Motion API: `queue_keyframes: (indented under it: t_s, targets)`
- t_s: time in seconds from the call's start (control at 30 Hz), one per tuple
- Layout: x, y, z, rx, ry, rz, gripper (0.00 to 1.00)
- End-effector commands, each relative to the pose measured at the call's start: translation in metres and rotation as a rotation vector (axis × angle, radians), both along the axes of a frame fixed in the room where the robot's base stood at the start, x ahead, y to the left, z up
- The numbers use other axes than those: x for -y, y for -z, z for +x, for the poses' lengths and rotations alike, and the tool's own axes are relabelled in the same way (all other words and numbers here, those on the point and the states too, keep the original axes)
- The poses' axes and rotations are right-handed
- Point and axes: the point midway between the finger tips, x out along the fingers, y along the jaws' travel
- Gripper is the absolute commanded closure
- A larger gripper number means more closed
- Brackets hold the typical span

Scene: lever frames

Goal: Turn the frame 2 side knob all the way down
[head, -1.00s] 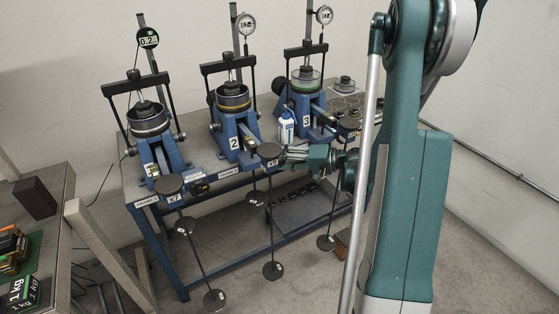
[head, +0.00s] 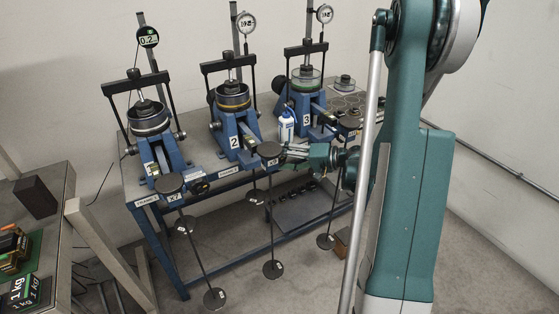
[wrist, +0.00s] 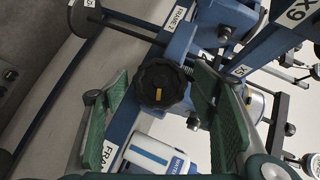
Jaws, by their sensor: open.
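Frame 2 (head: 229,128) is the middle blue lever frame on the bench, with a "2" plate. Its side knob (wrist: 160,86), black and lobed with a yellow mark, shows in the wrist view beside the "FRAME 2" label (wrist: 178,24). My gripper (wrist: 160,72) is open, with one green finger on each side of the knob. Gaps show between the fingers and the knob, and I see no clear contact. In the head view my gripper (head: 285,153) is at the bench front, right of the frame 2 lever end. The knob is not clear there.
Frame 1 (head: 158,150) stands left and frame 3 (head: 308,112) right. A white bottle (head: 286,126) stands between frames 2 and 3, and shows close to the gripper in the wrist view (wrist: 152,155). Hanging weight rods (head: 272,269) are below the bench front.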

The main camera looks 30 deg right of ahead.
Motion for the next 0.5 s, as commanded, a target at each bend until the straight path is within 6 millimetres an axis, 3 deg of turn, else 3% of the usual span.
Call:
queue_keyframes:
  t_s: [0.5]
  targets:
    - [0.038,-0.016,-0.04,0.0,0.002,0.001,0.43]
